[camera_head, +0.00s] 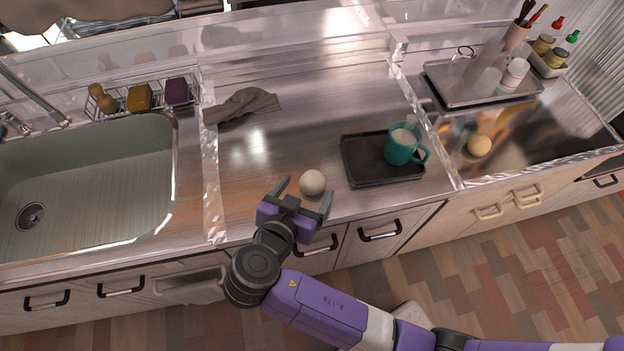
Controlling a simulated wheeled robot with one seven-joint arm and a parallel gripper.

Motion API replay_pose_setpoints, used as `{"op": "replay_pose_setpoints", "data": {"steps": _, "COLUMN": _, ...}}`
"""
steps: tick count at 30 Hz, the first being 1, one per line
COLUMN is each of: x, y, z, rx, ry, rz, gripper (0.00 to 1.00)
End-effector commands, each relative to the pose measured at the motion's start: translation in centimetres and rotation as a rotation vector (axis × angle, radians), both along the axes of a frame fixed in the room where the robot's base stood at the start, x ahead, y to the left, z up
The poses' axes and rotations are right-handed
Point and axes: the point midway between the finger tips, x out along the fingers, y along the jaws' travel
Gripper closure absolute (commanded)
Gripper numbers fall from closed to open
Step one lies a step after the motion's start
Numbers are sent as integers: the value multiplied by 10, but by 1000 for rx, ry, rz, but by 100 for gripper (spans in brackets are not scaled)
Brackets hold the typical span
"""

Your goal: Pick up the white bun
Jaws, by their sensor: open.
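The white bun (312,182) is a small round off-white ball on the metal counter, near its front edge and left of the black tray. My gripper (304,190) is open, with its two grey fingers pointing toward the back of the counter. The bun lies just past or between the fingertips, closer to the right one. I cannot tell from this view whether a finger touches it or how high the fingers are above the counter.
The black tray (360,178) holds a teal mug (402,146) with white contents. A grey cloth (243,104) lies behind on the left. A sink (90,190) is at left. The middle of the counter is clear.

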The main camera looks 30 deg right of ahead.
Motion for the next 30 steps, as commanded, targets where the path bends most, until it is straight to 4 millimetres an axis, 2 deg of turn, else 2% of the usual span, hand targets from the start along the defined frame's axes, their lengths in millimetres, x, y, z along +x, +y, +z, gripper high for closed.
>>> {"op": "replay_pose_setpoints", "data": {"steps": 12, "x": 26, "y": -34, "z": -27, "rx": -1, "ry": 2, "rz": 2, "gripper": 17}}
{"op": "replay_pose_setpoints", "data": {"steps": 21, "x": 28, "y": -37, "z": -30, "rx": 1, "ry": 1, "rz": 4, "gripper": 17}}
{"op": "replay_pose_setpoints", "data": {"steps": 30, "x": 28, "y": -36, "z": -29, "rx": 1, "ry": 1, "rz": 4, "gripper": 76}}
